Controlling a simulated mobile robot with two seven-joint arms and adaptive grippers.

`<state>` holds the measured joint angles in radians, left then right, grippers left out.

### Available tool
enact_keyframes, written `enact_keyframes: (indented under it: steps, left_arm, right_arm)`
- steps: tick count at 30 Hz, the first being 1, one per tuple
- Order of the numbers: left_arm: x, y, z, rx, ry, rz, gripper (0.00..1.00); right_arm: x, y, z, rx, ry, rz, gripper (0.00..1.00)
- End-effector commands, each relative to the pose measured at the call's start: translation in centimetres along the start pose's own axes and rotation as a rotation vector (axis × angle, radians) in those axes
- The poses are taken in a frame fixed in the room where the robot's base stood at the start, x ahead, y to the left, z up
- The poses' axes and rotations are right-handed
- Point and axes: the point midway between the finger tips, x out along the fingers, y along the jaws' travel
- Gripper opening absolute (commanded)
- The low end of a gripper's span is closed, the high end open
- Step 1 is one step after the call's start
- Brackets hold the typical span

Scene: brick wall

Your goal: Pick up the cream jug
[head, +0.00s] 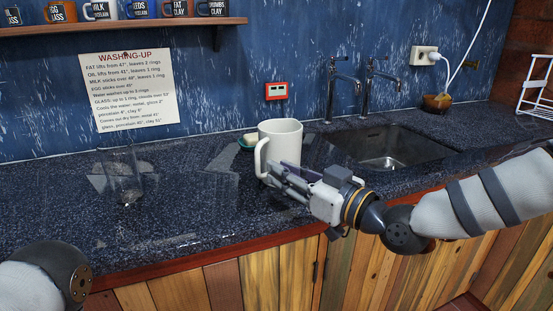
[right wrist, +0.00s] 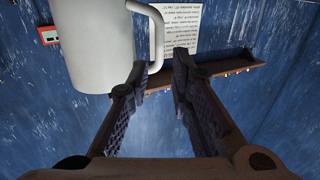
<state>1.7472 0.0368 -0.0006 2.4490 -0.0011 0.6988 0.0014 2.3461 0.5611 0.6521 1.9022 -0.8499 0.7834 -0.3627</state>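The cream jug (head: 286,140) stands upright on the dark speckled counter, left of the sink, with its handle (head: 260,158) toward the left. My right gripper (head: 272,176) is at the jug's near side, low by the handle. In the right wrist view the jug (right wrist: 95,45) fills the upper left, and its handle (right wrist: 157,30) comes down close to the left fingertip. The fingers of the right gripper (right wrist: 164,72) are apart, with a gap between them. Whether a finger touches the handle I cannot tell. My left gripper is out of view; only part of my left arm shows.
A clear glass (head: 121,178) stands on the counter at left. A green dish with a sponge (head: 250,140) sits behind the jug. The sink (head: 390,147) and taps (head: 333,85) are to the right. A mug shelf (head: 120,25) hangs above. The front left counter is clear.

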Motion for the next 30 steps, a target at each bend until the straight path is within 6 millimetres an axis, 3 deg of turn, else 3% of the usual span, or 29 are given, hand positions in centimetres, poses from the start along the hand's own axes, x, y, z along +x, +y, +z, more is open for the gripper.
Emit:
enact_keyframes:
  steps: [13,21,24,30]
  left_arm:
    - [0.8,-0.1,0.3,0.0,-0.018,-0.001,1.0]
    - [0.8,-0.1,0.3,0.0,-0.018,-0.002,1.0]
    - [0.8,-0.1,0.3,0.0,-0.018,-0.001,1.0]
    - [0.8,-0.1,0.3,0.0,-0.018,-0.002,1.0]
  right_arm:
    - [7.3,0.1,-0.1,0.004,-0.004,0.0,0.2]
    - [7.8,0.1,-0.3,0.004,-0.003,0.0,0.2]
    - [7.8,0.1,-0.3,0.004,-0.003,0.0,0.0]
    - [7.8,0.1,-0.5,0.002,0.0,0.0,0.0]
